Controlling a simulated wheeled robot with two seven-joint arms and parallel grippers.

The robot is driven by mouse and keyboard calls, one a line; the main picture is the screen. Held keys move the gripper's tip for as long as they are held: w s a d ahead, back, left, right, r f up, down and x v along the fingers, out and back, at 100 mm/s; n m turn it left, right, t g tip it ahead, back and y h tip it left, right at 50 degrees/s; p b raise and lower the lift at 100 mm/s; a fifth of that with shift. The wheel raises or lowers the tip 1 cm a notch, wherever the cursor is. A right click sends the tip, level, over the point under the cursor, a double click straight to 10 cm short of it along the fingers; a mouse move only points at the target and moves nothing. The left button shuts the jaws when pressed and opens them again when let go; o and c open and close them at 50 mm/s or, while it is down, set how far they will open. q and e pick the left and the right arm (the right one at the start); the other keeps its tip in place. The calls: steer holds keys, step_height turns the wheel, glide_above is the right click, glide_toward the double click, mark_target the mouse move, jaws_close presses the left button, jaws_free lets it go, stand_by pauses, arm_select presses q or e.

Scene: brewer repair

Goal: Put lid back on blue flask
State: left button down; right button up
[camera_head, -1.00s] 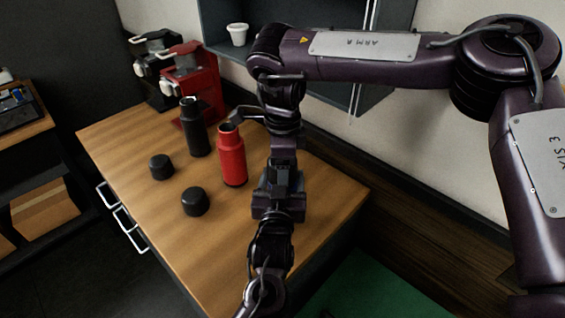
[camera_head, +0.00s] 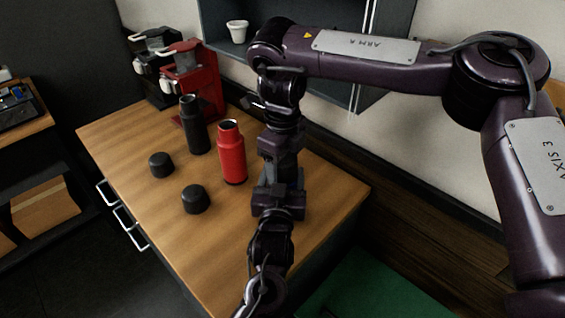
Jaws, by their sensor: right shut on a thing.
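No blue flask shows. A red flask (camera_head: 232,155) and a black flask (camera_head: 194,127) stand upright and uncapped on the wooden counter. Two black lids lie left of them, a farther lid (camera_head: 161,165) and a nearer lid (camera_head: 195,199). My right gripper (camera_head: 279,163) points down, right of the red flask and apart from it. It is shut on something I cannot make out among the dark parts. My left gripper (camera_head: 279,192) appears just below it, its arm rising from the bottom edge. Its fingers are too dark to read.
A red brewer (camera_head: 197,85) and a black brewer (camera_head: 155,62) stand at the counter's back. A white cup (camera_head: 237,31) sits in the wall shelf. The counter's front left (camera_head: 180,245) is clear. A green surface (camera_head: 365,285) lies lower right.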

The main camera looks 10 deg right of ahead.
steer(key=o, duration=1.1)
steer(key=shift+r, duration=2.3)
